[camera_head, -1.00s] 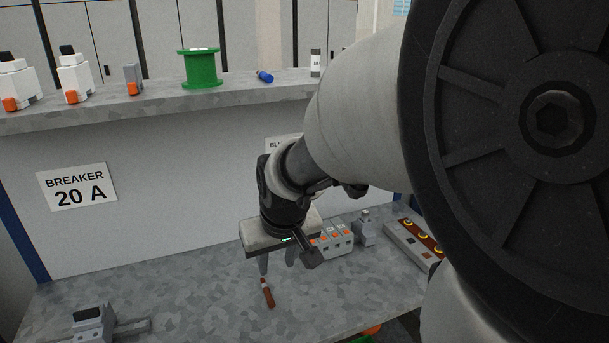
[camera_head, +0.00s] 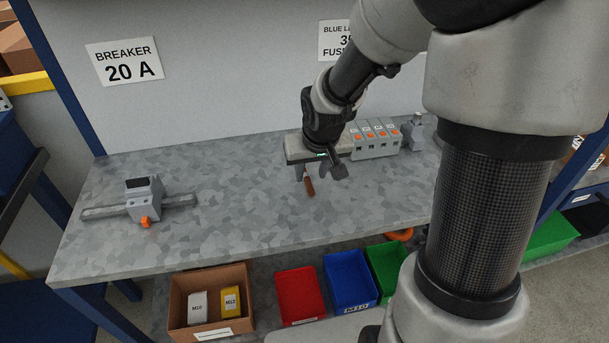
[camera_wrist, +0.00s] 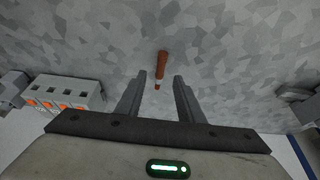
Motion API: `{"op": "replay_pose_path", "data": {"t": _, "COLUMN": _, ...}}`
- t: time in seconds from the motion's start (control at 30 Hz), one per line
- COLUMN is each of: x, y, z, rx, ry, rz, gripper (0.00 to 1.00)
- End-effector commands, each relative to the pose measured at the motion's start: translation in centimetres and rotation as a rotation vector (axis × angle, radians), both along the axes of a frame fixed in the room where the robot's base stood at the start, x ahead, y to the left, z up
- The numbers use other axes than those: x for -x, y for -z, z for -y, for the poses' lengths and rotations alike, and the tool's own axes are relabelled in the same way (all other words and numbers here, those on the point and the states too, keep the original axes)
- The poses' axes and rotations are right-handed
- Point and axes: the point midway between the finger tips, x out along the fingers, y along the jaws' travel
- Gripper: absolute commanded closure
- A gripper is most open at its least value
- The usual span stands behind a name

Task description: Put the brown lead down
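The brown lead (camera_head: 309,187) is a short brown stick with a pale and reddish end. It appears to lie on the grey speckled worktop (camera_head: 230,215), below my gripper. My gripper (camera_head: 312,178) points down over the bench with its fingers apart. In the wrist view the lead (camera_wrist: 162,65) shows beyond and between the two spread fingertips (camera_wrist: 160,75), with clear gaps on both sides. Neither finger touches it there. The exact height of the fingertips above the worktop is hard to tell.
A row of grey terminal blocks with orange marks (camera_head: 375,140) stands close behind and right of my gripper. A breaker on a rail (camera_head: 145,198) sits at the left. Red (camera_head: 300,296) and blue (camera_head: 349,281) bins and a cardboard box (camera_head: 211,302) are below. The worktop between is clear.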

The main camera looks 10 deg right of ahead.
Motion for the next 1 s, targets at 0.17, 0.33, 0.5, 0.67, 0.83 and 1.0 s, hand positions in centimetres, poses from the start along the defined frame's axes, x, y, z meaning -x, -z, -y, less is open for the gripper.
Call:
{"op": "replay_pose_path", "data": {"t": 0.17, "x": -1.2, "y": 2.9, "z": -0.1, "rx": -0.001, "ry": -0.001, "rz": -0.004, "gripper": 0.66}}
{"op": "replay_pose_path", "data": {"t": 0.33, "x": -1.7, "y": 3.8, "z": -0.1, "rx": 0.000, "ry": -0.001, "rz": -0.002, "gripper": 0.66}}
{"op": "replay_pose_path", "data": {"t": 0.5, "x": -1.7, "y": 3.8, "z": -0.1, "rx": 0.000, "ry": 0.000, "rz": -0.002, "gripper": 0.66}}
{"op": "replay_pose_path", "data": {"t": 0.67, "x": -1.7, "y": 3.8, "z": -0.1, "rx": 0.000, "ry": 0.000, "rz": -0.002, "gripper": 0.86}}
{"op": "replay_pose_path", "data": {"t": 0.83, "x": -1.7, "y": 3.8, "z": -0.1, "rx": 0.000, "ry": 0.000, "rz": -0.002, "gripper": 1.00}}
{"op": "replay_pose_path", "data": {"t": 1.0, "x": -1.7, "y": 3.8, "z": -0.1, "rx": 0.000, "ry": -0.001, "rz": -0.002, "gripper": 1.00}}
